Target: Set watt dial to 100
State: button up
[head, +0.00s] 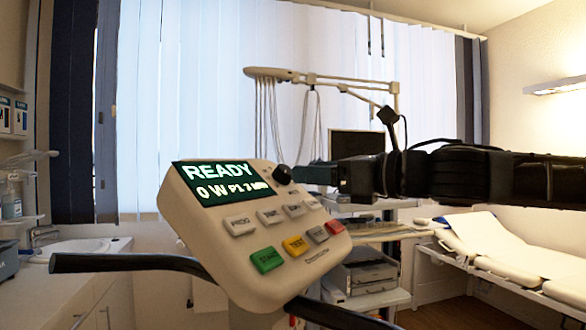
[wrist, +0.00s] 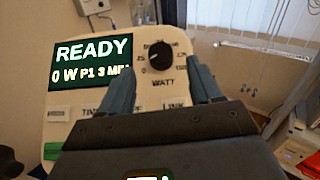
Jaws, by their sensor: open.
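The cream control panel (head: 255,280) is tilted and also shows in the wrist view (wrist: 60,130). Its green display (head: 222,183) reads READY, 0 W, P1 and 3 MIN. The black watt dial (head: 283,174) is at the panel's upper right. In the wrist view the dial (wrist: 160,56) sits above the word WATT, with numbers around it. A light mark shows toward the knob's lower left; its exact reading is too small to tell. My gripper (wrist: 161,72) is open, with its fingers on either side below the dial. In the head view my gripper (head: 312,174) comes from the right, close to the dial.
Below the display are grey buttons (head: 240,226), plus green (head: 267,260), yellow (head: 295,245) and red (head: 333,227) ones. A black handle bar (head: 120,263) runs behind the panel. A cart (head: 370,275) and a treatment couch (head: 490,250) stand behind at right.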

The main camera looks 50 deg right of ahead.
aim_at(288, 171)
jog(key=shift+w+a+p, duration=0.2)
jog(key=shift+w+p, duration=0.25)
jog(key=shift+w, duration=1.75)
jog(key=shift+c, duration=0.5)
jog(key=c, duration=0.9)
jog(key=shift+c, duration=0.2)
jog(key=shift+a+m+h, duration=0.1)
jog(key=shift+m+h, duration=0.2)
